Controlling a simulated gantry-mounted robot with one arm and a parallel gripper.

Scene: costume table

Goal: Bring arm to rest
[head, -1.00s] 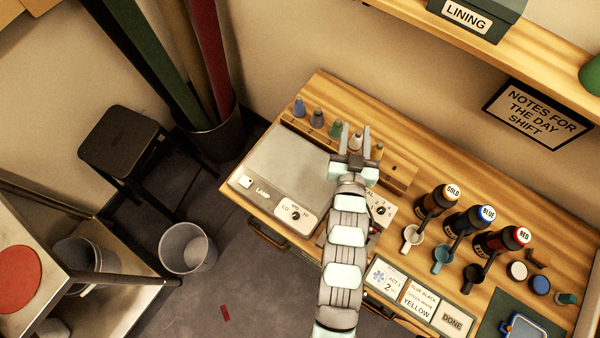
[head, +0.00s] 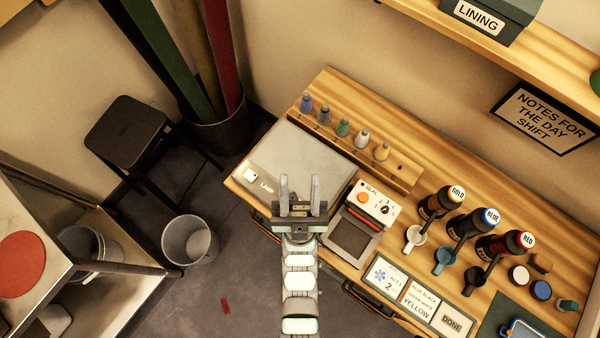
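My gripper (head: 299,192) is over the front edge of the wooden table (head: 412,150), in front of the grey lamp panel (head: 300,150). Its two fingers point away toward the back of the table and stand apart with nothing between them. The arm reaches up from the bottom of the picture and hides part of the panel's front edge, where a dial showed before.
A row of several small bottles (head: 343,127) stands in a wooden rack behind the panel. To the right are the seal device (head: 355,235), cards (head: 420,300), and bottles labelled gold (head: 436,204), blue (head: 470,221) and red (head: 500,246). A bin (head: 189,242) stands on the floor at left.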

